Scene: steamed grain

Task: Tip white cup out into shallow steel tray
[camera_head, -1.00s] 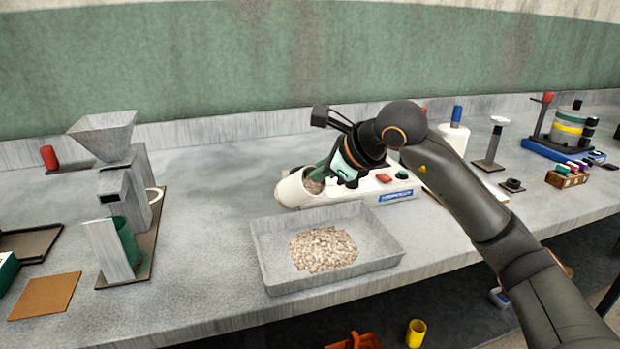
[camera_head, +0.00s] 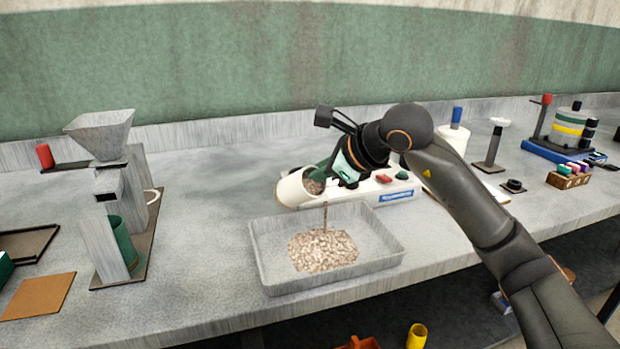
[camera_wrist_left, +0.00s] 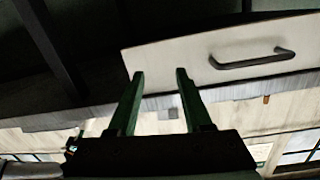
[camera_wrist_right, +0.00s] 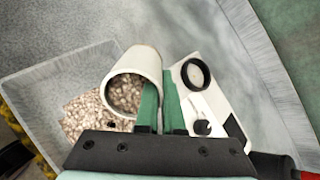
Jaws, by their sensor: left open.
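The white cup (camera_head: 292,189) is tilted on its side above the back edge of the shallow steel tray (camera_head: 262,262), mouth toward the tray. Grain still lies inside the cup, and a thin stream falls from its mouth. A pile of pale grain (camera_head: 322,250) lies in the middle of the tray. My right gripper (camera_head: 332,172) is shut on the cup; its green fingers grip the cup's wall in the right wrist view (camera_wrist_right: 160,105), where the cup (camera_wrist_right: 140,62) shows grain inside. My left gripper (camera_wrist_left: 160,75) is open and empty, facing a drawer front, away from the cup.
A white device with coloured buttons (camera_head: 398,190) stands close behind the tray, near the cup. A grey hopper machine (camera_head: 110,190) with a green cup (camera_head: 122,240) stands at left. A brown mat (camera_head: 38,296) lies front left. The counter between machine and tray is clear.

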